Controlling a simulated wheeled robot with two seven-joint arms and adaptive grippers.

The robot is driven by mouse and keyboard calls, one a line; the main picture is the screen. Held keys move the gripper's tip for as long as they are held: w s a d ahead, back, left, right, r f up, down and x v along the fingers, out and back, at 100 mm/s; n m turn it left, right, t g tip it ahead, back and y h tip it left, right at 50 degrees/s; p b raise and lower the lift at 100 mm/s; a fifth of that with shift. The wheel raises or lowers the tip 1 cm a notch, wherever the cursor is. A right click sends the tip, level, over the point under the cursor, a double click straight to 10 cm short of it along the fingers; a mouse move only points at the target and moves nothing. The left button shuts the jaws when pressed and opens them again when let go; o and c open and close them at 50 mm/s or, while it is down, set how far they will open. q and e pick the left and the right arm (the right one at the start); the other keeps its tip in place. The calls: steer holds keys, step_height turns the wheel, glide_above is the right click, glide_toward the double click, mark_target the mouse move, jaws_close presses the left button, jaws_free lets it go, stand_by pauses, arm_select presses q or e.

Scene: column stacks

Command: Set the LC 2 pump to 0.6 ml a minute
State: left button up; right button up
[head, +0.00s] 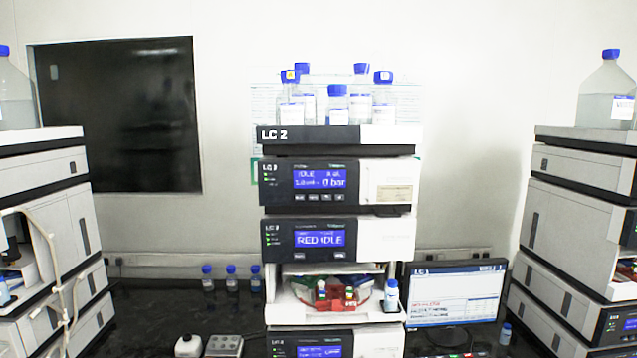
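The LC 2 stack stands in the middle of the head view, its top tray (290,150) marked LC 2. The pump module (384,168) is just below the tray. Its blue display (319,178) reads IDLE on top and what looks like 0 bar at lower right; the flow figure at lower left is too blurred to read surely. A row of small dark buttons (313,197) sits under the display. Neither of my grippers shows in this view.
Bottles with blue caps (337,104) stand on the tray. Below the pump, another module (320,239) reads RED IDLE, above an open bay (335,295) with coloured parts. A monitor (455,293) stands at right. Other stacks (45,170) (585,170) flank both sides.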

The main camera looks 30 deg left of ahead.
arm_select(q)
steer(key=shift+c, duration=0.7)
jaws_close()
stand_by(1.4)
